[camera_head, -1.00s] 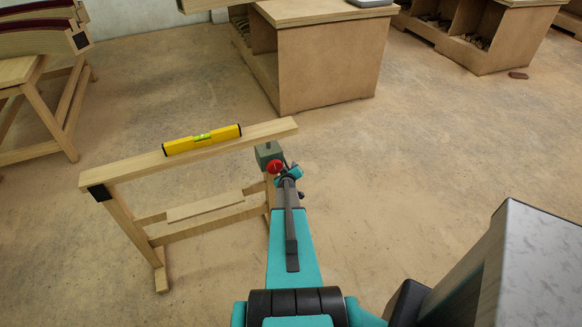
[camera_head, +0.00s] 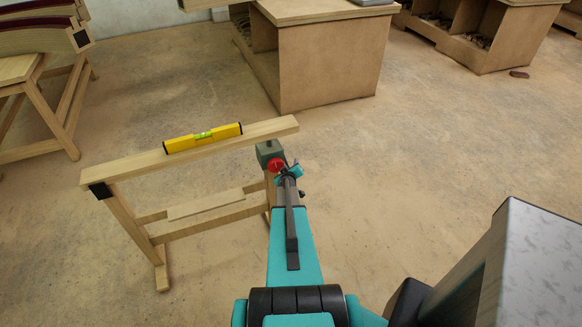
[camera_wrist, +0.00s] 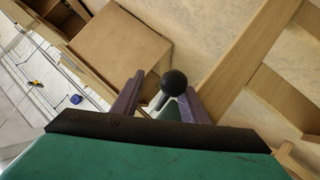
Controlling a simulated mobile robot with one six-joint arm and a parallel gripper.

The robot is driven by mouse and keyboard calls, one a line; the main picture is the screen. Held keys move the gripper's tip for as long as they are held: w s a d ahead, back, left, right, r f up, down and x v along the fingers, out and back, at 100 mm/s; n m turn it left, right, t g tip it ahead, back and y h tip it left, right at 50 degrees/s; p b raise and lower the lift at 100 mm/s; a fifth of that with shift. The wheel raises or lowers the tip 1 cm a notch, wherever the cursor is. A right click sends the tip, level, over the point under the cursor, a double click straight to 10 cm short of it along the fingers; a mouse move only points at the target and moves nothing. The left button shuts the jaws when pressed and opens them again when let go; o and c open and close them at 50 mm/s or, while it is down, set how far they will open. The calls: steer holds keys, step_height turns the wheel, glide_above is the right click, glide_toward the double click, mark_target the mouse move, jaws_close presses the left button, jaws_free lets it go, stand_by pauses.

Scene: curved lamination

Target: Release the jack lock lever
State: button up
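A grey-green block (camera_head: 268,152) with a small dark knob on top and a red round part (camera_head: 275,165) in front stands at the right end of the wooden trestle (camera_head: 130,172). I take it for the jack. My gripper (camera_head: 284,168) is right beside it at the end of my teal arm. In the wrist view, a black ball knob (camera_wrist: 174,82) on a short stem lies between the two purple-grey fingertips of my gripper (camera_wrist: 164,86), closer to the right one. The fingers are apart. Whether either finger touches the knob or stem cannot be told.
A yellow spirit level (camera_head: 203,138) lies on the trestle's top beam. A brown cabinet (camera_head: 325,70) stands behind. Another wooden stand (camera_head: 40,90) is at the left, and shelving units (camera_head: 480,35) are at the back right.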

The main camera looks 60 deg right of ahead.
steer(key=b+v, duration=0.2)
steer(key=v, duration=1.1)
steer(key=shift+a, duration=0.35)
steer(key=shift+s, duration=0.1)
steer(key=shift+c, duration=0.3)
